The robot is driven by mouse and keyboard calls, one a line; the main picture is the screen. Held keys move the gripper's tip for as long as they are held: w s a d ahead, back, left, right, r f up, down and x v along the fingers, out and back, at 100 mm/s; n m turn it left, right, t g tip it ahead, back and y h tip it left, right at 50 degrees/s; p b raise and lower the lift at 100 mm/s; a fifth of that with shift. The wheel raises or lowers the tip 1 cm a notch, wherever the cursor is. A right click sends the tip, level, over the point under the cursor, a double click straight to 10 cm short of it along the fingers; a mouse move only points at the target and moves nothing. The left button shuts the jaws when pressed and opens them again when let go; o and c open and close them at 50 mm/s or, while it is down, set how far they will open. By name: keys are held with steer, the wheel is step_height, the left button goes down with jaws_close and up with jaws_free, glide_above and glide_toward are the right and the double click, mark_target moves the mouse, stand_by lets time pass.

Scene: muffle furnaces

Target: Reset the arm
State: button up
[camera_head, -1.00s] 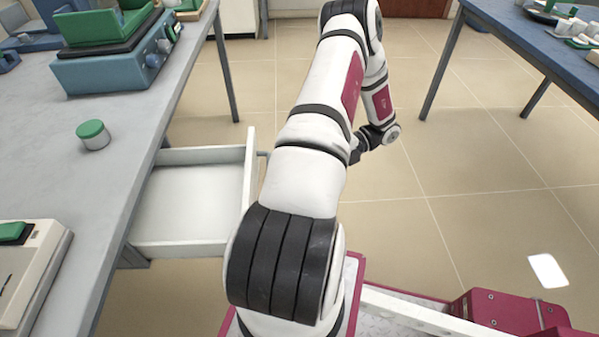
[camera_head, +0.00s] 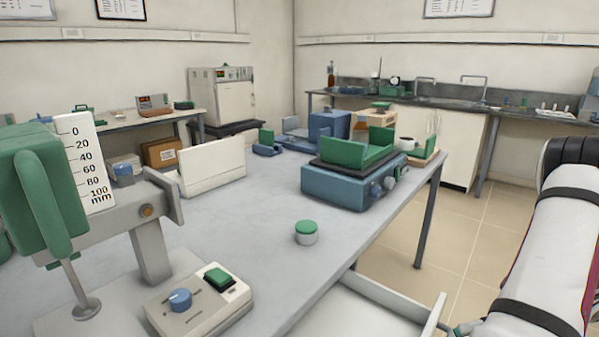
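My white arm with dark bands (camera_head: 545,260) stands at the right edge of the head view, beside the table's open drawer. Only part of the arm shows. My gripper is out of the picture, so its state and anything in it are hidden.
The grey table (camera_head: 235,225) fills the middle and left. It carries a small green-lidded jar (camera_head: 306,233), a blue device with a green cradle (camera_head: 352,180) and a measuring stand (camera_head: 150,235). An open white drawer (camera_head: 365,308) juts out close to my arm. Tiled floor (camera_head: 470,240) is clear behind.

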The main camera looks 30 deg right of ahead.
steer(key=w+a+r+n+g+h, duration=0.1)
steer(key=w+a+r+n+g, duration=0.3)
steer(key=a+r+n, duration=0.4)
steer(key=w+a+r+n+g+h, duration=0.2)
steer(key=w+a+r+n+g, duration=0.25)
steer(key=a+r+n, duration=0.4)
steer(key=s+a+r+n+t+h, duration=0.1)
steer(key=s+a+r+n+h, duration=0.1)
steer(key=s+a+n+h, duration=0.55)
steer(key=s+a+r+n+t+h, duration=0.1)
steer(key=s+a+n+h, duration=0.15)
steer(key=a+n, duration=0.9)
step_height(320, 180, up, 22)
steer(key=d+n+t+p, duration=0.3)
steer(key=n+p, duration=0.1)
steer(key=p, duration=1.6)
steer(key=shift+s+f+y, duration=0.2)
steer(key=shift+y, duration=0.2)
steer(key=shift+d, duration=0.1)
